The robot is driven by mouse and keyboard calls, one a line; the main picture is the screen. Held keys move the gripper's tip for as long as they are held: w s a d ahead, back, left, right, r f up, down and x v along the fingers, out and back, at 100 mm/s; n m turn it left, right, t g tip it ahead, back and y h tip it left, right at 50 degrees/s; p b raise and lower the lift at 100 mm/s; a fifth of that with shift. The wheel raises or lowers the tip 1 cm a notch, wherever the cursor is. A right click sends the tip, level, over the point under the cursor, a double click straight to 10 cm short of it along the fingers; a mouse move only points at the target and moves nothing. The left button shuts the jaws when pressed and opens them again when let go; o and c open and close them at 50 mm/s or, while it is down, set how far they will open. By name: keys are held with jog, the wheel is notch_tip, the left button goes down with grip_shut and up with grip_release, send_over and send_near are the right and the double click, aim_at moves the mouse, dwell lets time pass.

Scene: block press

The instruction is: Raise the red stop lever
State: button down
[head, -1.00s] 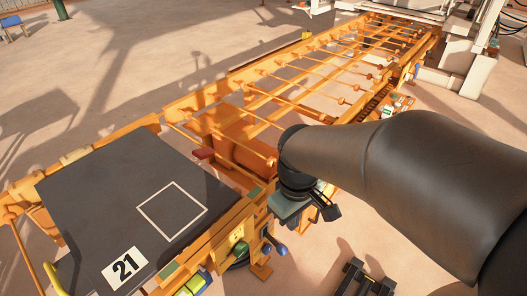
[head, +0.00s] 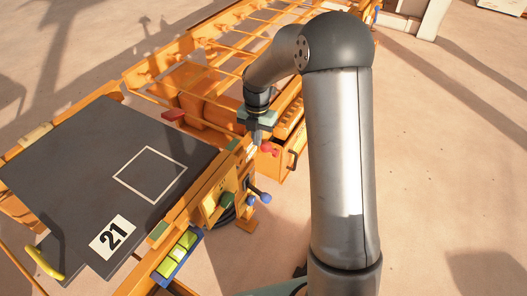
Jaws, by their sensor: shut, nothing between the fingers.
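A red lever with a rounded end (head: 268,149) sticks out at the near side of the orange frame, just past the corner of the dark table. It looks like the red stop lever; its base is partly hidden. My gripper (head: 257,137) points down just left of it and slightly above, with its fingers shut and empty. I cannot tell whether the fingers touch the lever.
A dark table marked 21 (head: 60,160) fills the left. A red block (head: 173,115) sits at its far edge. Blue-knobbed levers (head: 262,196), a green-knobbed box (head: 226,200) and yellow-green buttons (head: 178,252) line the near side. An orange roller frame (head: 215,60) runs behind. Floor at right is open.

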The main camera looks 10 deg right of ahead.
aim_at(262, 150)
dwell(0.3)
notch_tip(262, 150, down, 10)
jog(key=s, duration=0.1)
jog(key=shift+w+d+r+p, duration=0.3)
jog(key=shift+w+d, duration=0.2)
jog(key=shift+w, duration=0.3)
jog(key=shift+w+d+r+p, duration=0.25)
jog(key=shift+w+d, duration=0.2)
jog(key=shift+w, duration=0.35)
